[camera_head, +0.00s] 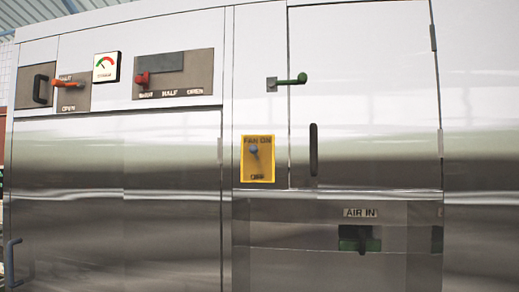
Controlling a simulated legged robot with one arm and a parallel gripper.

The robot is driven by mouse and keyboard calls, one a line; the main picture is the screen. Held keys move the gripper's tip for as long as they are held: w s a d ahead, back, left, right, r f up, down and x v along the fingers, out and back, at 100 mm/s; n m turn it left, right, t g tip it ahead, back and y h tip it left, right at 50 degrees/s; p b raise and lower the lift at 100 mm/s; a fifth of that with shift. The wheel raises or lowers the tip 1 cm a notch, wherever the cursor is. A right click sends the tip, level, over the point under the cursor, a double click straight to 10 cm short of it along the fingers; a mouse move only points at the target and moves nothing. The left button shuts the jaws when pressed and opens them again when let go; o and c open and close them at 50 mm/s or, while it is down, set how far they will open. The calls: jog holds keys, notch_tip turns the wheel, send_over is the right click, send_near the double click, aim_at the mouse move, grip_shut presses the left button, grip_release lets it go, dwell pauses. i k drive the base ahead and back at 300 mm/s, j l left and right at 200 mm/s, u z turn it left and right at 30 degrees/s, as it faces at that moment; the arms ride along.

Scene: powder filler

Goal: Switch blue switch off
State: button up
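The blue switch (254,150) is a small lever with a rounded blue knob on a yellow plate (260,175). The plate reads "FAN ON" at the top and "OFF" at the bottom. The knob sits in the upper half of the plate, close to the "FAN ON" label. The plate is fixed to the steel cabinet front, a little left of a tall door. My gripper is not in view.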

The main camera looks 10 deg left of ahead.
aim_at(253, 148)
jog(key=i+j, duration=0.25)
jog(key=i, duration=0.15)
jog(key=i+j, duration=0.25)
jog(key=i, duration=0.15)
jog(key=i+j, duration=0.25)
jog(key=i, duration=0.15)
jog(key=u, duration=1.65)
